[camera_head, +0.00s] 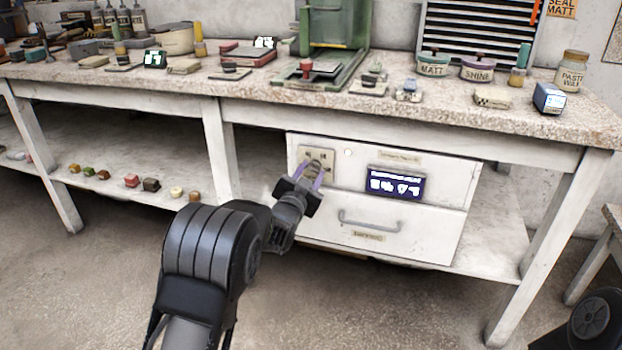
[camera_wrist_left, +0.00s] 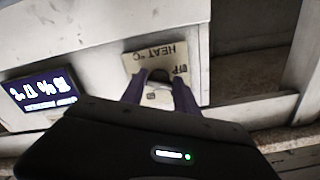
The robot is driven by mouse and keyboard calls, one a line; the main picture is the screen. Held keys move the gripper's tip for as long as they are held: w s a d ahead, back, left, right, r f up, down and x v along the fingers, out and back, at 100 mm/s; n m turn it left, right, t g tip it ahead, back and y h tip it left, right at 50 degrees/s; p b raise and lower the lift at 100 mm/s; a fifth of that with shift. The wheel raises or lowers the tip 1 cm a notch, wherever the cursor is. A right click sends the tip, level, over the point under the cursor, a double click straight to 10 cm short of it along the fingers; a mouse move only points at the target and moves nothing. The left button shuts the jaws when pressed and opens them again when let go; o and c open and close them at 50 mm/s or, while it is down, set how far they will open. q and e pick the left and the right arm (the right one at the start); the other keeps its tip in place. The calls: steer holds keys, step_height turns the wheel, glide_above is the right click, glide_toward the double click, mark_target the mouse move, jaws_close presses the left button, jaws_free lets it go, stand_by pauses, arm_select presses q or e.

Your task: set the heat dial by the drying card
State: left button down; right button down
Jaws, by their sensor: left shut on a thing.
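The heat dial (camera_head: 316,163) sits on a beige plate at the upper left of the white cabinet under the bench. In the left wrist view the plate (camera_wrist_left: 170,56) reads "HEAT °C" and "OFF" upside down. My left gripper (camera_head: 315,172) is shut on the dial (camera_wrist_left: 158,75), with its purple fingers on either side. The fingers hide most of the dial, and I cannot read its setting. A blue panel with white characters (camera_head: 395,183) is right of the dial; its small text is unreadable. I cannot make out a drying card. My right gripper is not in view.
The cabinet has a drawer with a grey handle (camera_head: 370,222) below the dial. The speckled bench top (camera_head: 450,108) above holds jars, tools and a green press (camera_head: 335,40). Several small coloured blocks lie on the lower shelf at left. A bench leg (camera_head: 218,150) stands left of the cabinet.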

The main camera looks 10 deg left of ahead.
arm_select(q)
steer(key=m+b, duration=0.1)
steer(key=m, duration=0.2)
steer(key=shift+f+m, duration=0.1)
steer(key=shift+m, duration=0.2)
steer(key=shift+a+m+b, duration=0.1)
steer(key=shift+m+b, duration=0.35)
steer(key=shift+m, duration=0.75)
steer(key=c, duration=0.9)
jaws_free()
steer(key=shift+s+r, duration=0.15)
steer(key=shift+r, duration=0.05)
steer(key=s, duration=0.2)
steer(key=s+p, duration=0.1)
steer(key=s, duration=0.2)
steer(key=s+p, duration=0.1)
steer(key=s, duration=0.1)
steer(key=shift+s+a, duration=0.25)
